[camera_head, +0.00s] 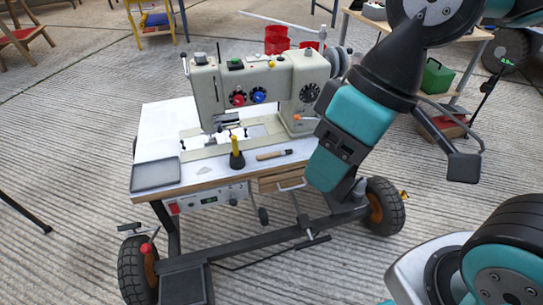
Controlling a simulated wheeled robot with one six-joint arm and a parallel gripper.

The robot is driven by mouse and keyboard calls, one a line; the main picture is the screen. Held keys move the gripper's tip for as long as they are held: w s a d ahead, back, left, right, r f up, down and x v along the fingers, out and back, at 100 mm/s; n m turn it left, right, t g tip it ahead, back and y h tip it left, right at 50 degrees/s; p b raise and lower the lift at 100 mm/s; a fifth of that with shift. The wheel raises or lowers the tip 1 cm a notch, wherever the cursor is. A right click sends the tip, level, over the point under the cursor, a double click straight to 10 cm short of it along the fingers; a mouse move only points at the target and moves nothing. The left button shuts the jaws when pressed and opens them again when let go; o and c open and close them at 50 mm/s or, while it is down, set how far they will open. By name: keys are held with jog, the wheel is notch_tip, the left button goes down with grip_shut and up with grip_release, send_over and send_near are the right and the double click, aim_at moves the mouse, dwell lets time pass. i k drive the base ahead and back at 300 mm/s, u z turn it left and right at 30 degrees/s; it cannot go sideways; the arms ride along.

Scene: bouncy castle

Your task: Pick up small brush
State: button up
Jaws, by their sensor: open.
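A small tool with a light wooden handle and a dark end, which looks like the small brush (273,155), lies flat on the sewing table (199,177) near its front edge. It lies to the right of an upright yellow-handled item with a black base (236,153). My gripper (336,188) is at the lower end of my teal and black arm, in front of the table's right end. It is open, seems empty, and is apart from the brush, to its right in the picture. Its fingertips are hard to make out.
A beige sewing machine (262,82) stands behind the brush. A grey tray (156,174) sits at the table's left front corner. The table stands on a dark wheeled frame (235,252), with a drawer (282,180) below the top.

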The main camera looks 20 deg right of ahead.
aim_at(283, 153)
jog(key=u, duration=2.65)
jog(key=k, duration=1.2)
jog(key=z, duration=1.5)
jog(key=i, duration=1)
